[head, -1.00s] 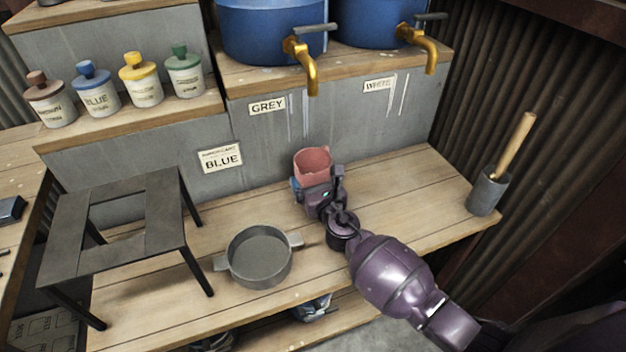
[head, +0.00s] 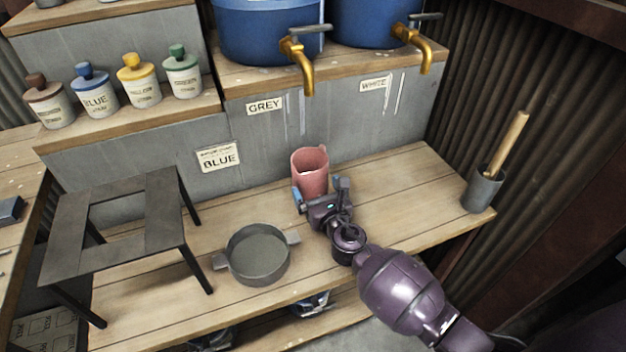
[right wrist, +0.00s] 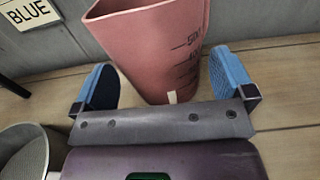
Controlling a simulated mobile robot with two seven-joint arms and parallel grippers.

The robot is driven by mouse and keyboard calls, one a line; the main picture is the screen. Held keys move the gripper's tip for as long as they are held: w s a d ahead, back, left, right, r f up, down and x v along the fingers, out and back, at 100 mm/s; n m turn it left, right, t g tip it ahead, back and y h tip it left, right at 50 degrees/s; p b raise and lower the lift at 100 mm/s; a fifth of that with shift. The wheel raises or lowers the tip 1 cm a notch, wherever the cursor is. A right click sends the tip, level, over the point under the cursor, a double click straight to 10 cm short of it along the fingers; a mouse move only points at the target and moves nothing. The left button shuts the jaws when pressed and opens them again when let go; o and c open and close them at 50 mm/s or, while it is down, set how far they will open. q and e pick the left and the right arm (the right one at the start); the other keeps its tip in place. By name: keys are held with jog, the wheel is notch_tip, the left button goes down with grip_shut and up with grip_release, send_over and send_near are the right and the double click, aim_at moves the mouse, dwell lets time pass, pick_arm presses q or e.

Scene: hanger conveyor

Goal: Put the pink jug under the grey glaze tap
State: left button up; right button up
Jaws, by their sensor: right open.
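The pink jug (head: 310,168) stands upright on the wooden bench, below the grey tap (head: 301,64), whose spout hangs well above it. In the right wrist view the jug (right wrist: 160,45) shows dark measuring marks on its side. My right gripper (head: 318,196) is open just in front of the jug. Its blue finger pads (right wrist: 163,82) lie apart on either side of the jug's lower part, with gaps showing. The GREY label (head: 265,105) is on the wall behind, a little left of the jug. My left gripper is not in view.
A grey two-handled pan (head: 258,254) sits left of my right gripper, and a dark metal stand (head: 115,225) is further left. A grey pot with a wooden-handled tool (head: 484,190) stands at the bench's right end. Bench right of the jug is clear.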

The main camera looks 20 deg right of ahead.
jog(key=s, duration=0.6)
jog(key=shift+s+d, duration=0.1)
jog(key=shift+s, duration=0.75)
